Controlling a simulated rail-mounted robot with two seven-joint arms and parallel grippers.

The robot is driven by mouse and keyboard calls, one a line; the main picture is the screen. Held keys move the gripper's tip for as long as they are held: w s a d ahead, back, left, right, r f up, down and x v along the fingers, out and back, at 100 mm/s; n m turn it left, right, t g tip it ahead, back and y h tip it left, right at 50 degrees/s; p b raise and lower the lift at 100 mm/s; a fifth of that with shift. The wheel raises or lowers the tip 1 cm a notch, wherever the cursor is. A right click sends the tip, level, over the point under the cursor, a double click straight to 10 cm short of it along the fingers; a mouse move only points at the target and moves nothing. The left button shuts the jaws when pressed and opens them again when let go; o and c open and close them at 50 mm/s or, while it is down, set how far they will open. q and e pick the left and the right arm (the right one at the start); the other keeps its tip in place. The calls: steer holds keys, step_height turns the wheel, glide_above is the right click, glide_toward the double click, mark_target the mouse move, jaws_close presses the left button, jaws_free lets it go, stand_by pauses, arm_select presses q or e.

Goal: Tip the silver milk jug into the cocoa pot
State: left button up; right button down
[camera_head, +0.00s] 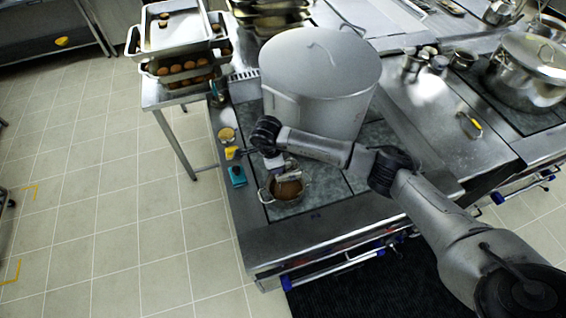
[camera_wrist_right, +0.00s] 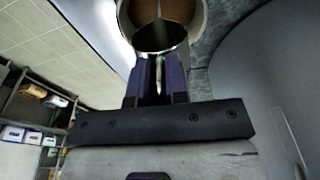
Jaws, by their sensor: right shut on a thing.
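The cocoa pot (camera_head: 284,198) is a small metal pot with brown contents, on the cooktop near its front left corner. My right gripper (camera_head: 277,164) is over the back of this pot. It is shut on the silver milk jug (camera_head: 289,175), which is small and partly hidden, and appears held over the pot's mouth. In the right wrist view my fingers (camera_wrist_right: 158,82) are closed at the metal jug (camera_wrist_right: 151,48), with brown contents and a round rim beyond it. I cannot tell the jug's exact tilt or whether milk flows. My left gripper is not in view.
A large stockpot (camera_head: 315,85) stands just behind my right gripper. A teal item (camera_head: 237,176) and small yellow and tan items lie left of the cocoa pot. A rack of trays (camera_head: 183,65) is at the back left. Another metal pot (camera_head: 528,70) stands far right.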

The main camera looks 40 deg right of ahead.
steer(key=shift+w+a+f+g+h+b, duration=0.15)
steer(key=shift+w+a+g+h+b, duration=0.15)
steer(key=shift+a+h+b, duration=0.25)
steer(key=shift+w+a+f+g+h+b, duration=0.2)
steer(key=shift+a+g+h+b, duration=0.15)
steer(key=shift+a+h, duration=0.25)
steer(key=shift+w+a+f+g+h+b, duration=0.1)
steer(key=shift+w+a+g+h+b, duration=0.15)
steer(key=shift+a+h+b, duration=0.35)
steer(key=shift+d+h, duration=0.1)
steer(key=shift+h, duration=0.15)
stand_by(0.8)
stand_by(0.5)
steer(key=shift+d, duration=0.1)
